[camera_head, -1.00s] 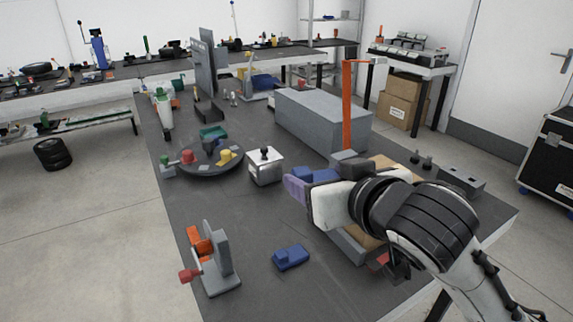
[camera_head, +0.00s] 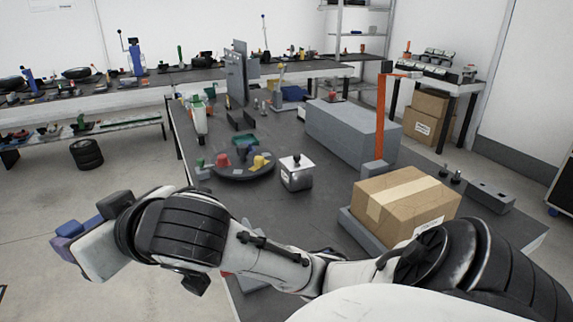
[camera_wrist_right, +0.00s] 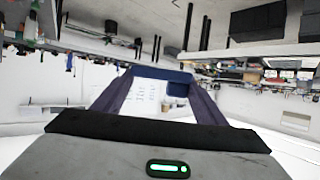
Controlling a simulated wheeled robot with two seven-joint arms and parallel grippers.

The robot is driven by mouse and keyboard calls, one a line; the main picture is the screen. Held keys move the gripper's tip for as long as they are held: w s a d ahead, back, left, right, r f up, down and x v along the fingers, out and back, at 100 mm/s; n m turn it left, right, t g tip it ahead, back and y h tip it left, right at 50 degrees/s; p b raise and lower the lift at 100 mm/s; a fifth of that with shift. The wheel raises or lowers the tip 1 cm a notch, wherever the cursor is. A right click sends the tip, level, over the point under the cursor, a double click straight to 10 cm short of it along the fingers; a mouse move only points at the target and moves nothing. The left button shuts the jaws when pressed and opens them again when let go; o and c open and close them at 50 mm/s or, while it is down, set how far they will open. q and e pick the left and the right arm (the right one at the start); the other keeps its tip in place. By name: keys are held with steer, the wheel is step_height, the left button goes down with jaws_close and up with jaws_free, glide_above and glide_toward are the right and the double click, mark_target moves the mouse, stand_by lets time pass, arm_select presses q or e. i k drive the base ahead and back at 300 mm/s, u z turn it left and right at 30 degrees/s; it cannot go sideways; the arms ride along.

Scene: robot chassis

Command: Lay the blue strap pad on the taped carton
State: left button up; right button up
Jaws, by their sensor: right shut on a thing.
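The taped carton (camera_head: 408,198) is a brown box with a pale tape strip across its top. It sits on a low grey base on the right part of the table. My right arm crosses the front of the head view, and its right gripper (camera_head: 75,238) is at the far left, beyond the table's left edge and well away from the carton. It is shut on the blue strap pad (camera_head: 70,228). The right wrist view shows the pad (camera_wrist_right: 165,74) between the dark purple fingertips. My left gripper is not in view.
A grey block (camera_head: 350,132) and an orange post (camera_head: 380,120) stand behind the carton. A white box with a black knob (camera_head: 297,173) and a round dark tray (camera_head: 243,170) stand left of it. My arm hides the table's near part.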

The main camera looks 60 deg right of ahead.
mark_target(388, 177)
steer(key=k, duration=0.6)
steer(key=z, duration=1.35)
steer(key=i, duration=0.5)
steer(key=z, duration=0.05)
